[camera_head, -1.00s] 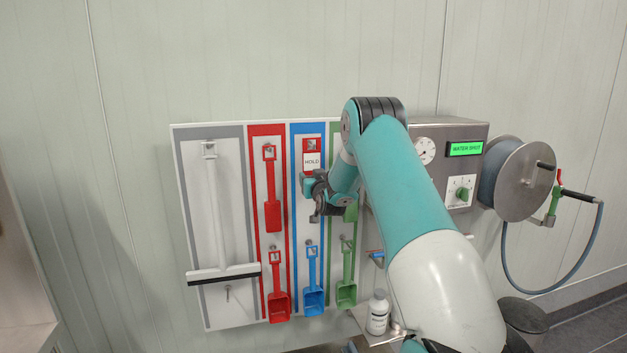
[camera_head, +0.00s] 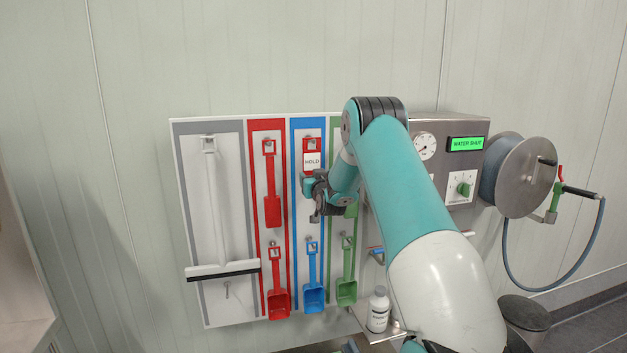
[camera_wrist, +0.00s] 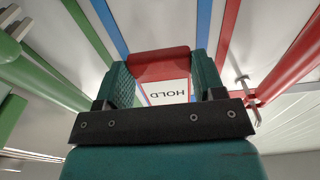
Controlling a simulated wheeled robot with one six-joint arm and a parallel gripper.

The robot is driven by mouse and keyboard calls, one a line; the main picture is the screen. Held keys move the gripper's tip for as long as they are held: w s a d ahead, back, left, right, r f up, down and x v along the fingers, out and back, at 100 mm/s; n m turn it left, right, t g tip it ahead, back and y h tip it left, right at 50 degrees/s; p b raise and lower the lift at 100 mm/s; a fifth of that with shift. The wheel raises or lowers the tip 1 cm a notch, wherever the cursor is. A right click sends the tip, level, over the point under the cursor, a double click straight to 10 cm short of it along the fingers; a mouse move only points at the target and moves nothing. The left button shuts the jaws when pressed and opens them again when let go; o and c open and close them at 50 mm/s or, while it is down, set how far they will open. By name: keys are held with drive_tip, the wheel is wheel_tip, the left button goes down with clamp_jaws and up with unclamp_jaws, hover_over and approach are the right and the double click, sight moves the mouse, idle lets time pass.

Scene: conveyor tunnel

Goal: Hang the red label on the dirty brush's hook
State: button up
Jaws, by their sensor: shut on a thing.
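The red label (camera_head: 312,160), with a red top and a white field reading HOLD, is at the upper end of the blue column. A metal hook shows at the label's red top; I cannot tell whether it passes through the hole. My gripper (camera_head: 309,184) is shut on the label's lower part from below. In the wrist view the label (camera_wrist: 163,64) appears upside down between the two teal fingers of my gripper (camera_wrist: 163,84). No tool is clearly visible under the label, where my gripper and wrist block the view. I cannot tell which brush is dirty.
The white tool board (camera_head: 178,150) carries a squeegee (camera_head: 222,270), red tools (camera_head: 272,205), a blue scoop (camera_head: 313,294) and a green scoop (camera_head: 346,291). A bottle (camera_head: 378,312) stands below right. A steel control box (camera_head: 450,190) and hose reel (camera_head: 518,175) are at the right.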

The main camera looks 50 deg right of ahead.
drive_tip(key=o, duration=1.3)
drive_tip(key=shift+o, duration=0.2)
drive_tip(key=r+b+v, duration=0.1)
drive_tip(key=b+v, duration=0.7)
drive_tip(key=v, duration=0.9)
drive_tip(key=shift+s+a+f+b, duration=0.15)
drive_tip(key=shift+a+f+b, duration=0.05)
drive_tip(key=shift+f+b, duration=0.2)
